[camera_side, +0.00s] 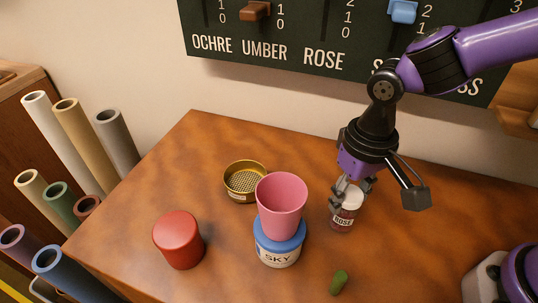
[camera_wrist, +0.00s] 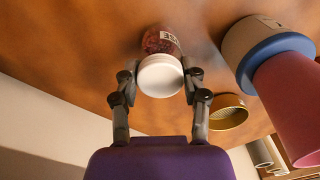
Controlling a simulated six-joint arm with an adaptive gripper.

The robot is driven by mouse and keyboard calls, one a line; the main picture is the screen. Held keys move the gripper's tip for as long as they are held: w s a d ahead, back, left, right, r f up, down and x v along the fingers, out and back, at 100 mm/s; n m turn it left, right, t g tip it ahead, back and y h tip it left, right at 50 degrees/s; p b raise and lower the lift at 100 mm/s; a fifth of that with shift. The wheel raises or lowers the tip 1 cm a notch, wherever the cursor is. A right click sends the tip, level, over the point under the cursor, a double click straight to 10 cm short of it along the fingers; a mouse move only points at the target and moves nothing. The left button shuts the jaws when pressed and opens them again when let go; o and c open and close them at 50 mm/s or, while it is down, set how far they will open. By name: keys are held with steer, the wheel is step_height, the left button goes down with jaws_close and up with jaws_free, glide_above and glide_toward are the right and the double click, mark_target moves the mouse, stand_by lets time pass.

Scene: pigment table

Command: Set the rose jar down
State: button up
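The rose jar (camera_side: 342,221) is a small clear jar of dark red pigment with a white lid and a label reading ROSE. My gripper (camera_side: 352,190) comes down on it from above, fingers on both sides of the lid. In the wrist view my gripper (camera_wrist: 160,72) has a finger against each side of the white lid, and the jar (camera_wrist: 161,42) shows beyond it. The jar looks nearly upright, at or just above the wooden table (camera_side: 400,250). I cannot tell whether its base touches the wood.
A pink cup (camera_side: 281,205) stands on the blue-lidded SKY jar (camera_side: 277,254), left of the rose jar. A brass sieve (camera_side: 240,185), a red cylinder (camera_side: 178,240) and a green lump (camera_side: 339,282) are also on the table. A board (camera_side: 300,25) hangs behind.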

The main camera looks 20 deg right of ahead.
steer(key=o, duration=0.4)
step_height(320, 180, up, 12)
steer(key=d, duration=0.2)
steer(key=s+d+r+t, duration=0.1)
steer(key=d, duration=0.2)
steer(key=d+t, duration=0.1)
steer(key=d, duration=0.1)
steer(key=shift+s+d+r+y, duration=0.15)
steer(key=shift+r+y, duration=0.1)
steer(key=shift+y, duration=0.05)
steer(key=shift+o, duration=1)
steer(key=s+d+f+t, duration=0.1)
steer(key=s+d+t, duration=0.2)
steer(key=d, duration=0.4)
steer(key=shift+f+t+h, duration=0.3)
steer(key=shift+h, duration=0.1)
